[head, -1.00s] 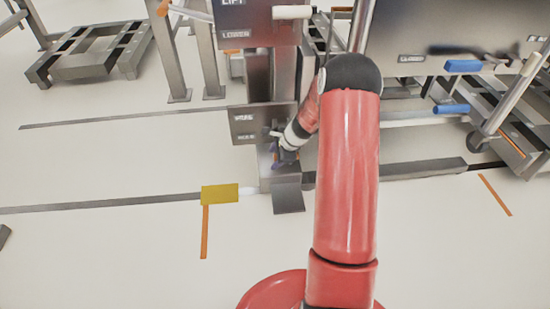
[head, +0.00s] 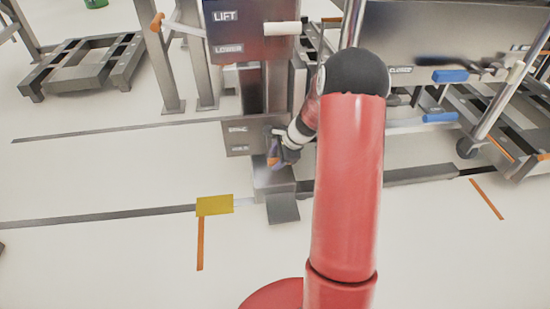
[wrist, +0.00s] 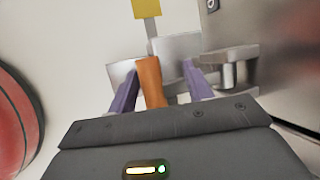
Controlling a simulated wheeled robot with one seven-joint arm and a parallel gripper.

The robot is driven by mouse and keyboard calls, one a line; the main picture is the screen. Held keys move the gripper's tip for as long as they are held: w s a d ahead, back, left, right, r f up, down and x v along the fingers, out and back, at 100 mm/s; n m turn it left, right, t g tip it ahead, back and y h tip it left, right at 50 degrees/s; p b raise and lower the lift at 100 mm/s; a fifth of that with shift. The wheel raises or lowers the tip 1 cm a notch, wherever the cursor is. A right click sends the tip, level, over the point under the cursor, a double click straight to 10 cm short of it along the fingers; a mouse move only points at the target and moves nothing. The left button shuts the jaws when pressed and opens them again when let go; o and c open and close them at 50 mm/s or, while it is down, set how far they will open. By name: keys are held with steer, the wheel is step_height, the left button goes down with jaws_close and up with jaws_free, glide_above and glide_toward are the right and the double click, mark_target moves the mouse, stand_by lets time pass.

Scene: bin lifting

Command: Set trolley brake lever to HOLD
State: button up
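The brake panel (head: 238,140) is a low grey plate with two small labels; the lower one looks like HOLD, though both are blurred. My gripper (head: 278,158) is down at the panel's lower right corner, in front of the post. In the wrist view its two purple fingers (wrist: 158,84) are apart. An orange lever grip (wrist: 151,82) stands between them, close to the left finger, with a gap to the right finger. The orange grip also shows as a small patch in the head view (head: 272,161). The lever's base is hidden by my gripper.
Above is a LIFT/LOWER panel (head: 238,30) with a white-handled lever (head: 282,28). A yellow plate (head: 215,205) lies on the floor to the left. A trolley frame with blue handles (head: 450,76) stands at the right. A grey block (wrist: 230,60) is close right of my fingers.

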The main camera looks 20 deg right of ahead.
steer(key=shift+s+d, duration=0.1)
steer(key=shift+d, duration=0.2)
steer(key=shift+s+p+v, duration=0.15)
steer(key=shift+p+v, duration=0.25)
steer(key=shift+v, duration=0.5)
steer(key=shift+s+p+v, duration=0.15)
steer(key=shift+p+v, duration=0.25)
steer(key=shift+v, duration=0.55)
steer(key=shift+s+d+r+p, duration=0.1)
steer(key=shift+s+r+p, duration=0.55)
steer(key=shift+r, duration=0.3)
steer(key=shift+s+d+r+p, duration=0.1)
steer(key=shift+s+r+p, duration=0.3)
steer(key=shift+s+r, duration=0.5)
steer(key=shift+w+r, duration=0.1)
steer(key=shift+w, duration=0.05)
